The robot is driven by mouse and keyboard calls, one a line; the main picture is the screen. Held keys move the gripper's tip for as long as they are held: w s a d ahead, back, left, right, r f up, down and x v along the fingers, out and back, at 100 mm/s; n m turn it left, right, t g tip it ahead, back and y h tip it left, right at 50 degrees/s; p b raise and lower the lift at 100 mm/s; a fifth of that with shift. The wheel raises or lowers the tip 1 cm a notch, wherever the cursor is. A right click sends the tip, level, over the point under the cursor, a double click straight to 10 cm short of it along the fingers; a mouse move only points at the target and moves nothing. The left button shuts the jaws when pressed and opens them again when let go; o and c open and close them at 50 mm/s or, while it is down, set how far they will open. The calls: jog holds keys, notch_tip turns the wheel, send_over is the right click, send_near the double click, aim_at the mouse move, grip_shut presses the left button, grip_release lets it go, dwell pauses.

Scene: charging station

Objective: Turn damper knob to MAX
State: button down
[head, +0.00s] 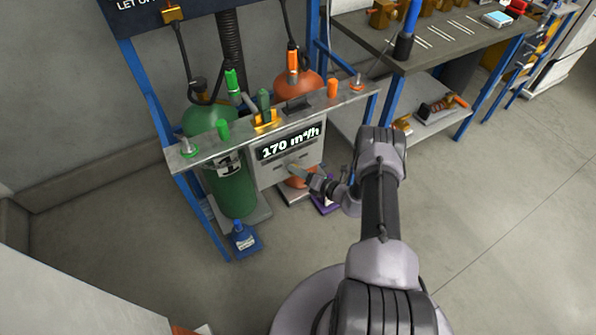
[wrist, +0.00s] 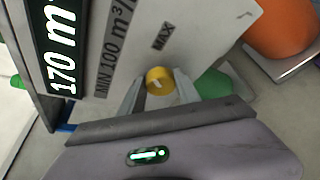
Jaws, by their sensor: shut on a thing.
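The damper panel (head: 266,172) is a grey plate below the station's rail, with a black display (head: 289,144) reading 170 m³/h. In the wrist view, the yellow damper knob (wrist: 159,80) sits on the plate between the printed words MIN and MAX (wrist: 163,36), with a small pale mark on its face. My gripper (wrist: 157,92) has a finger on each side of the knob and is shut on it. In the head view my gripper (head: 303,174) reaches the panel's lower part, and the knob is hidden or too small to tell there.
A green cylinder (head: 232,190) stands left of the panel and an orange cylinder (head: 309,90) behind it. A blue bottle (head: 243,238) stands on the floor at left. A workbench (head: 440,50) with a lower shelf is at the right. The floor at right is clear.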

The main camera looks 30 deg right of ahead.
jog(key=m, duration=0.1)
jog(key=m+y, duration=0.1)
jog(key=m+t, duration=0.1)
jog(key=shift+f+m+y, duration=0.25)
jog(key=shift+m+y, duration=0.05)
jog(key=shift+y, duration=0.1)
dwell(0.4)
jog(key=c, duration=0.9)
grip_release()
jog(key=shift+d, duration=0.1)
jog(key=p+v, duration=0.4)
jog(key=v, duration=1.3)
jog(key=shift+s, duration=0.2)
jog(key=shift+d, duration=0.1)
